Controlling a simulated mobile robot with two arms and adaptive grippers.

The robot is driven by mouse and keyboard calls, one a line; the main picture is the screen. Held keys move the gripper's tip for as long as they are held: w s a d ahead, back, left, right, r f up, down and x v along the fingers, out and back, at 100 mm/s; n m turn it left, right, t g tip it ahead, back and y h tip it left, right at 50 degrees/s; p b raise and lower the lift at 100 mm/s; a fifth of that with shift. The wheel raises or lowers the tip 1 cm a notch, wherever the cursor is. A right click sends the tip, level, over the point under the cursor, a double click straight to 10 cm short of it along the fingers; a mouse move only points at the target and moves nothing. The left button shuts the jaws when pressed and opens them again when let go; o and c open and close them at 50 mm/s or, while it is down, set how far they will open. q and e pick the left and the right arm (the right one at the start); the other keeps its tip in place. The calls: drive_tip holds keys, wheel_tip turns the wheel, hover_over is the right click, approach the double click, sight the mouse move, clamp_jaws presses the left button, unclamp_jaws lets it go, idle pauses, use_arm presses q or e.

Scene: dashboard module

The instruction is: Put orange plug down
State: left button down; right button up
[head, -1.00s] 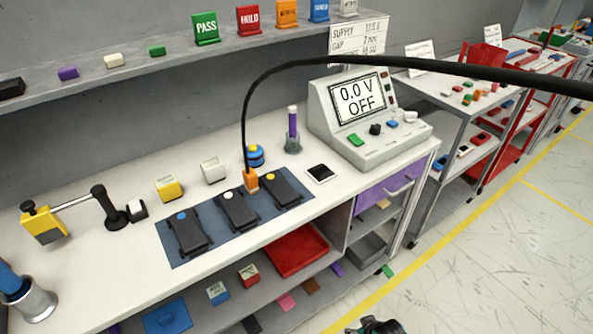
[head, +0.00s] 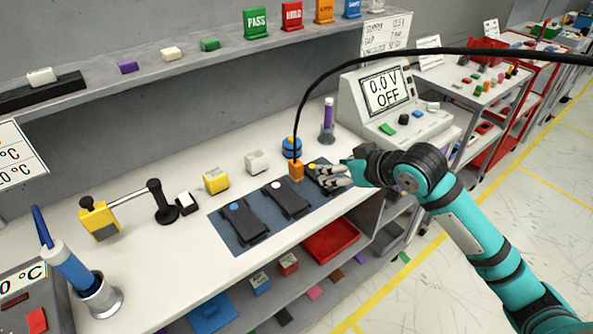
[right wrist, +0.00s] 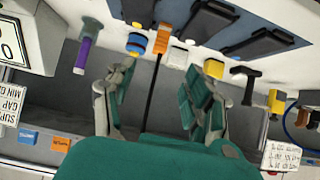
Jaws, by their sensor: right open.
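The orange plug (head: 296,171) stands upright at the back edge of the dark blue mat (head: 227,235), with a black cable (head: 299,120) rising from its top. It also shows in the right wrist view (right wrist: 162,40). My right gripper (head: 318,177) is just right of the plug in the head view, over the right-hand black module with a yellow button. In the right wrist view my right gripper (right wrist: 160,75) is open, with the cable running between its spread fingers and the plug beyond the tips. I see no grip on the plug. My left gripper is out of view.
Two more black modules (head: 243,223) (head: 288,198) lie on the mat. The power supply (head: 398,105) is at the right. The bench front is clear.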

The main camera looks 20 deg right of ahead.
sight(299, 164)
drive_tip(key=x, duration=0.3)
drive_tip(key=p+x, duration=0.1)
drive_tip(key=x, duration=0.3)
drive_tip(key=r+x, duration=0.1)
drive_tip(key=x, duration=0.3)
drive_tip(key=shift+w+a, duration=0.15)
drive_tip(key=shift+w, duration=0.25)
drive_tip(key=shift+w+a+f, duration=0.1)
drive_tip(key=shift+w+f, duration=0.2)
drive_tip(key=shift+w, duration=0.05)
drive_tip(key=p+x, duration=0.1)
drive_tip(key=x, duration=0.4)
drive_tip(key=shift+s, duration=0.1)
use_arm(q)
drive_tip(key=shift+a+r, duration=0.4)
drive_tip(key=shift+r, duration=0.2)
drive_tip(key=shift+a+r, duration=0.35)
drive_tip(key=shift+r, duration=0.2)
use_arm(e)
clamp_jaws()
